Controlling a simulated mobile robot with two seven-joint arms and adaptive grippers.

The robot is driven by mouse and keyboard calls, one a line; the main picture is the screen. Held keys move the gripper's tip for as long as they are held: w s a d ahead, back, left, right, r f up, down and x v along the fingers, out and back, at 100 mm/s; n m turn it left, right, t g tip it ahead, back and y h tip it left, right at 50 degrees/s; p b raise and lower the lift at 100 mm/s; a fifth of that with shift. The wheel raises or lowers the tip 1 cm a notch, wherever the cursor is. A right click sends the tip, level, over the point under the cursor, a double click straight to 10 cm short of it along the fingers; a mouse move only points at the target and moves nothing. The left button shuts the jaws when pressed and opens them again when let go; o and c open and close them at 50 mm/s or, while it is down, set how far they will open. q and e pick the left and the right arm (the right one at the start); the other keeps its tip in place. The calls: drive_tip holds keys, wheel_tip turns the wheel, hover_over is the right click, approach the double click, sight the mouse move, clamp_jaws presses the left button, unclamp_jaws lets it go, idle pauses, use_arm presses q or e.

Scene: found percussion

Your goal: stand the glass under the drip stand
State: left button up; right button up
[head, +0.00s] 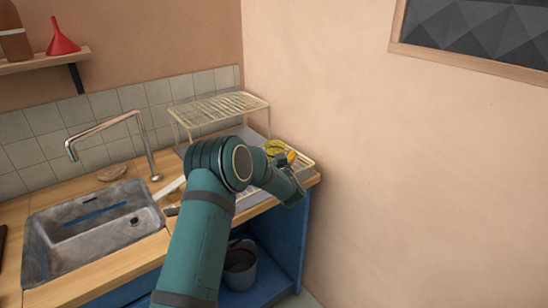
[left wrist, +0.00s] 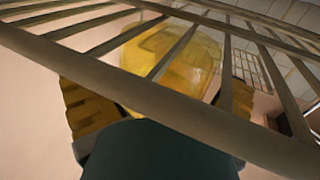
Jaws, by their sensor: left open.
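The drip stand (head: 220,107) is a cream wire rack on thin legs at the back right of the worktop. The glass (left wrist: 200,66) is yellow and see-through. In the left wrist view it lies beyond pale slats, between the ribbed yellow fingers of my left gripper (left wrist: 165,100). Those fingers are apart, and I cannot tell whether they touch it. In the head view my left gripper (head: 287,163) is over the worktop's right end, in front of the stand. A bit of yellow, likely the glass (head: 274,147), shows there, mostly hidden by my arm. My right gripper is not in view.
A steel sink (head: 95,228) with a tap (head: 145,150) lies to the left. A brown stone-like object (head: 112,173) sits behind it. A dark bucket (head: 240,265) stands under the worktop. The wall closes off the right side. A red funnel (head: 62,40) is on the shelf.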

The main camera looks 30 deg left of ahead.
use_arm(q)
drive_tip(key=shift+r, duration=0.1)
drive_tip(key=shift+r, duration=0.15)
drive_tip(key=p+v, duration=0.1)
drive_tip(key=v, duration=1.1)
